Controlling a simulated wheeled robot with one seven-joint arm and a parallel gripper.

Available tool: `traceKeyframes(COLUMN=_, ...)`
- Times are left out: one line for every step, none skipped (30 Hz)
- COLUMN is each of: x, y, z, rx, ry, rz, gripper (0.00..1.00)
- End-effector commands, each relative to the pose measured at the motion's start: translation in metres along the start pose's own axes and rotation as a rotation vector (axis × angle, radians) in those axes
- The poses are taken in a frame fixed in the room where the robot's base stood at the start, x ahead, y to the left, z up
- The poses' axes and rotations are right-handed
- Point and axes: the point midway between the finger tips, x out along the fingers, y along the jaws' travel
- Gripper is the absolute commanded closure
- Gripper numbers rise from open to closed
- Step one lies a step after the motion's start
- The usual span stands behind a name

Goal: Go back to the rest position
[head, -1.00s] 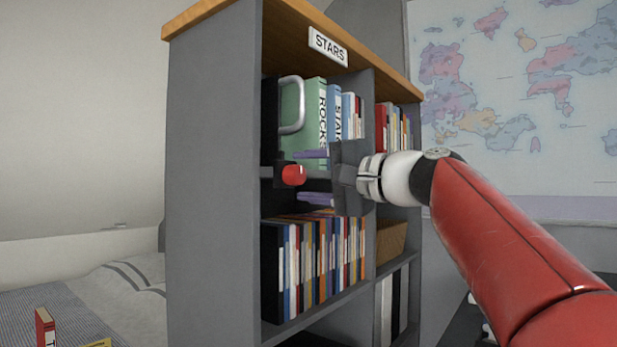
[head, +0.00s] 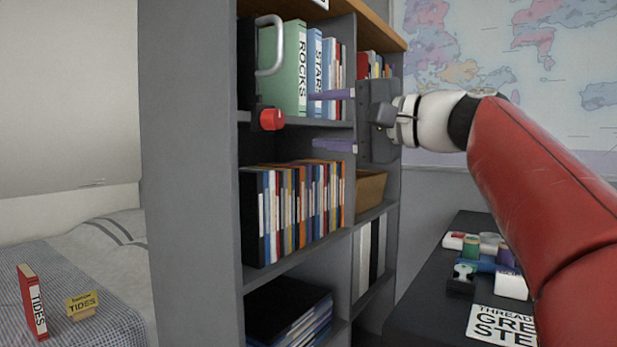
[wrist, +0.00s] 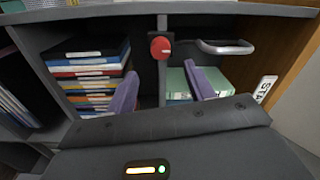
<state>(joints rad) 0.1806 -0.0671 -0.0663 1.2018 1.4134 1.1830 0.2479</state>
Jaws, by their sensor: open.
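My gripper (head: 335,121) is held out in front of the grey bookcase (head: 190,170), level with its upper shelves. Its two purple fingers are spread apart with nothing between them. In the wrist view my gripper (wrist: 163,90) also shows open, its fingers pointing at the shelves. My red arm reaches in from the right of the head view.
The upper shelf holds a green ROCKS book (head: 298,75), a blue STARS book (head: 315,70), a silver handle (head: 272,45) and a red knob (head: 271,119). A red TIDES book (head: 32,300) stands on the bed at left. A dark desk (head: 425,285) with small items is at right.

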Motion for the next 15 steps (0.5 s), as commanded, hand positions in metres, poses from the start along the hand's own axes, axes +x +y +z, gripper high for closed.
traceKeyframes(x=0.0, y=0.001, z=0.001, rx=-0.001, ry=0.001, rz=0.006, gripper=0.47)
traceKeyframes(x=0.0, y=0.002, z=0.002, rx=-0.002, ry=0.003, rz=0.015, gripper=0.47)
traceKeyframes(x=-0.001, y=0.005, z=0.004, rx=-0.006, ry=0.007, rz=0.036, gripper=0.47)
traceKeyframes(x=-0.001, y=0.01, z=0.006, rx=-0.008, ry=0.011, rz=0.06, gripper=0.47)
traceKeyframes(x=-0.002, y=0.016, z=0.009, rx=-0.014, ry=0.017, rz=0.092, gripper=0.47)
traceKeyframes(x=-0.004, y=0.028, z=0.014, rx=-0.023, ry=0.026, rz=0.146, gripper=0.47)
traceKeyframes(x=-0.007, y=0.038, z=0.02, rx=-0.034, ry=0.03, rz=0.194, gripper=0.47)
traceKeyframes(x=-0.01, y=0.051, z=0.026, rx=-0.048, ry=0.034, rz=0.25, gripper=0.47)
traceKeyframes(x=-0.016, y=0.069, z=0.036, rx=-0.07, ry=0.038, rz=0.329, gripper=0.47)
traceKeyframes(x=-0.022, y=0.085, z=0.044, rx=-0.091, ry=0.037, rz=0.393, gripper=0.47)
traceKeyframes(x=-0.029, y=0.101, z=0.053, rx=-0.114, ry=0.034, rz=0.458, gripper=0.47)
traceKeyframes(x=-0.04, y=0.122, z=0.066, rx=-0.148, ry=0.025, rz=0.544, gripper=0.47)
traceKeyframes(x=-0.049, y=0.138, z=0.075, rx=-0.177, ry=0.017, rz=0.608, gripper=0.47)
traceKeyframes(x=-0.059, y=0.154, z=0.085, rx=-0.207, ry=0.005, rz=0.671, gripper=0.47)
traceKeyframes(x=-0.074, y=0.175, z=0.098, rx=-0.252, ry=-0.014, rz=0.755, gripper=0.47)
